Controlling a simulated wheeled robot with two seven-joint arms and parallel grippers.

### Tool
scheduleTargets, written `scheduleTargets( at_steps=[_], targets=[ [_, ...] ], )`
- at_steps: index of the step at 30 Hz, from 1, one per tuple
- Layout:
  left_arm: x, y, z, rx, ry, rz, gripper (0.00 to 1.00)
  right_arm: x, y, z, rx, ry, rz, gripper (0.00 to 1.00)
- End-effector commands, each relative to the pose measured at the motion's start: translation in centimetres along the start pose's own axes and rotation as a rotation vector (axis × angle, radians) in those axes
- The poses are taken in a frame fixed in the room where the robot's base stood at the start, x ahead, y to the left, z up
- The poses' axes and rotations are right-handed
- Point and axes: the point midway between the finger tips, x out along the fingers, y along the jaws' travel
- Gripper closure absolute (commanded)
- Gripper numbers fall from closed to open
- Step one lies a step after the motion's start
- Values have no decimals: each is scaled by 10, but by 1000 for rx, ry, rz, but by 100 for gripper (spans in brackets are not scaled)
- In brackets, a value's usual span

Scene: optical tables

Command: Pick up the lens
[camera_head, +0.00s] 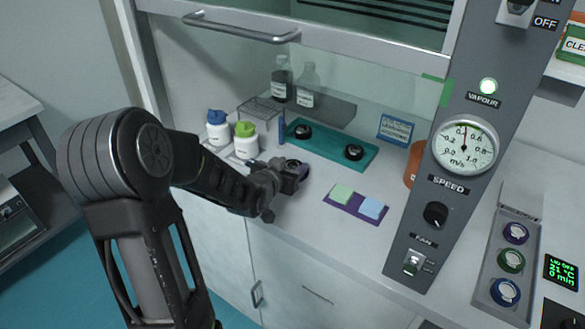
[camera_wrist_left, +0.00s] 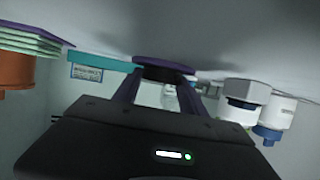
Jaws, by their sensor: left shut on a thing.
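The lens looks like a dark, flat disc with a purple rim. It shows in the left wrist view (camera_wrist_left: 163,63), between my fingertips. My left gripper (camera_head: 290,174) is at the front left of the bench inside the hood, in front of the teal tray. In the left wrist view (camera_wrist_left: 163,84) its two fingers are shut on the lens, which is at or just above the pale bench top; I cannot tell if it touches. In the head view the lens (camera_head: 301,168) is partly hidden by the gripper. My right gripper is not in view.
A teal tray (camera_head: 335,155) with two black round things lies behind the gripper. White bottles with blue (camera_head: 217,128) and green (camera_head: 245,142) caps stand left of it. A purple mat (camera_head: 345,203) with note pads lies right. The raised sash (camera_head: 330,55) is overhead.

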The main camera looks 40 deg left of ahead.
Motion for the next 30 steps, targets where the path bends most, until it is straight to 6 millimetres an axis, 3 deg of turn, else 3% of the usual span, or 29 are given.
scheduleTargets(
  at_steps=[14, 23, 30],
  targets=[
    [0, 0, 0, 0, 1, 0, 99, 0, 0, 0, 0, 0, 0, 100],
    [-3, 0, -10, 0, 3, 0, 100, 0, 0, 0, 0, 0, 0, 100],
    [-19, 0, -49, 1, 8, 0, 100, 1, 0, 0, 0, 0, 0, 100]
  ],
)
